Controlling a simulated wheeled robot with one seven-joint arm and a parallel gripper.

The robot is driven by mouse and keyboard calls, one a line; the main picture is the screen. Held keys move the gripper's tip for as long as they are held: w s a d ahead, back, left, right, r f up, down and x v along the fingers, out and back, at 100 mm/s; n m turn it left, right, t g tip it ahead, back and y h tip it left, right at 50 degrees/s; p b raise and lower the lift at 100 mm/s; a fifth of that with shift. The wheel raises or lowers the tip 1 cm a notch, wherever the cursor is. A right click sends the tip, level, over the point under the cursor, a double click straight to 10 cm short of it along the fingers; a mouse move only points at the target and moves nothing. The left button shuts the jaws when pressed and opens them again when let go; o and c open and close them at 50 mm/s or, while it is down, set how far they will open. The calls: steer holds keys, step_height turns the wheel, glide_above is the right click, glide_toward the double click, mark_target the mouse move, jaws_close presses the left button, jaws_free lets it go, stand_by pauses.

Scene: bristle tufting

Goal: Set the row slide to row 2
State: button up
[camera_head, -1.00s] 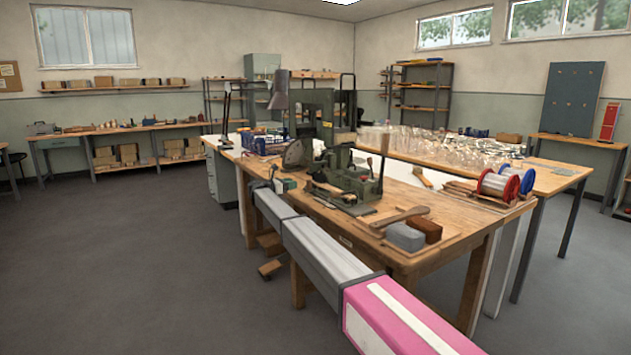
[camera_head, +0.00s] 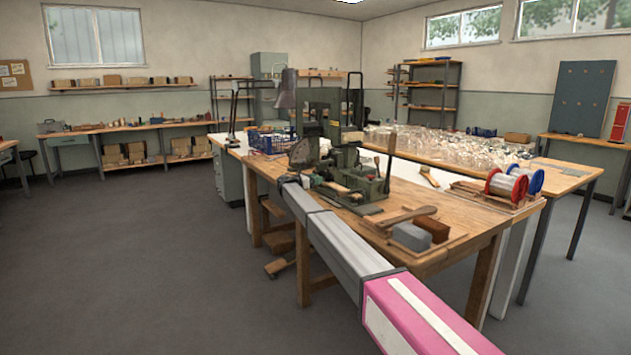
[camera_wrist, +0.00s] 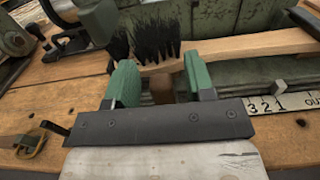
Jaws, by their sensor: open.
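The green tufting machine (camera_head: 350,175) stands on the wooden bench. In the wrist view a white scale strip (camera_wrist: 293,103) reads 3, 2, 1, OUT from left to right. A small grey block (camera_wrist: 278,88) sits just above the strip, near the 1; I cannot tell for sure whether it is the row slide's pointer. My gripper (camera_wrist: 160,72) has two green fingers, apart, left of the scale. A wooden piece (camera_wrist: 162,90) shows between them; I cannot tell whether they touch it. In the head view the gripper is not clearly distinguishable beside the machine.
A wooden brush body (camera_wrist: 240,45) with black bristle tufts (camera_wrist: 155,38) lies across the machine, just beyond the fingers. The floor at left is clear.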

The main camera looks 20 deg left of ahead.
jaws_close()
steer(key=shift+w+a, duration=0.65)
steer(key=shift+a, duration=0.1)
jaws_free()
steer(key=shift+s, duration=0.1)
steer(key=v, duration=1)
steer(key=shift+s+a, duration=0.2)
steer(key=shift+a, duration=0.05)
